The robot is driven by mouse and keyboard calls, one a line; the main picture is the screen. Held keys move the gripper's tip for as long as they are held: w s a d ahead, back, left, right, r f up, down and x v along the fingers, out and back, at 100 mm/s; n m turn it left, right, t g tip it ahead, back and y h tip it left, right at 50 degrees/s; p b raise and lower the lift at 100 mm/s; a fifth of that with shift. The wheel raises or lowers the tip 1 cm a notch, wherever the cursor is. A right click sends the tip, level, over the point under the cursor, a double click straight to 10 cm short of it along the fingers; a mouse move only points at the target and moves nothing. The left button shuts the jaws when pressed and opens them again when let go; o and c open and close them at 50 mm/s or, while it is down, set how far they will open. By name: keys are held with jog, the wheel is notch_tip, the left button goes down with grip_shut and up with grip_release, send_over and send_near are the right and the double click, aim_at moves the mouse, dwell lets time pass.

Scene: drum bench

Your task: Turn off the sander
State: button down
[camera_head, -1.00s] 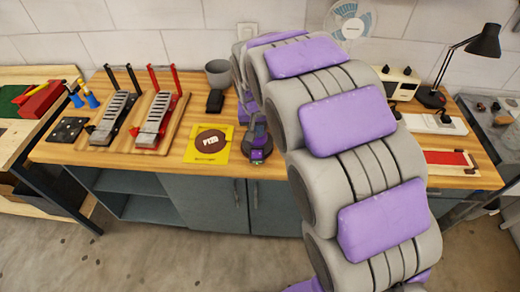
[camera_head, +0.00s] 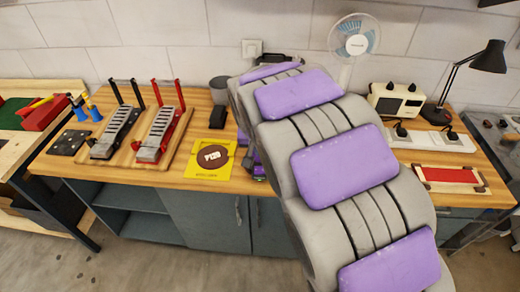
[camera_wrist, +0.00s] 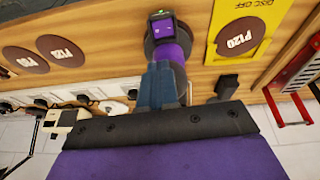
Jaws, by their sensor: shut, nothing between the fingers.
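The sander (camera_wrist: 162,24) stands on the bench in the wrist view, with a round dark base, a purple and black body and a small lit display on its end. In the head view only a small part of the sander (camera_head: 259,173) shows beside my arm, which hides the rest. My gripper (camera_wrist: 162,72) is shut and empty, its blue-grey fingers reaching over the sander's body. I cannot tell whether they touch it. The gripper is hidden behind my arm in the head view. The sander's switch cannot be made out.
A yellow sheet with a brown disc (camera_head: 211,158) lies left of the sander. Racks with red (camera_head: 161,130) and black (camera_head: 116,128) uprights stand further left.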

aim_at(258, 170)
jog(key=b+x, duration=0.1)
jog(key=x, duration=0.3)
jog(key=b+x, duration=0.1)
jog(key=x, duration=0.2)
jog(key=s+b+x, duration=0.1)
jog(key=x, duration=0.3)
jog(key=shift+w+d+f, duration=0.15)
jog(key=shift+f, duration=0.25)
jog(key=shift+p, duration=0.3)
jog(key=shift+f+y+p, duration=0.2)
jog(key=shift+y+p, duration=0.1)
jog(key=shift+w+d, duration=0.1)
jog(key=shift+d, duration=0.05)
jog(key=shift+a, duration=0.9)
jog(key=shift+r, duration=0.15)
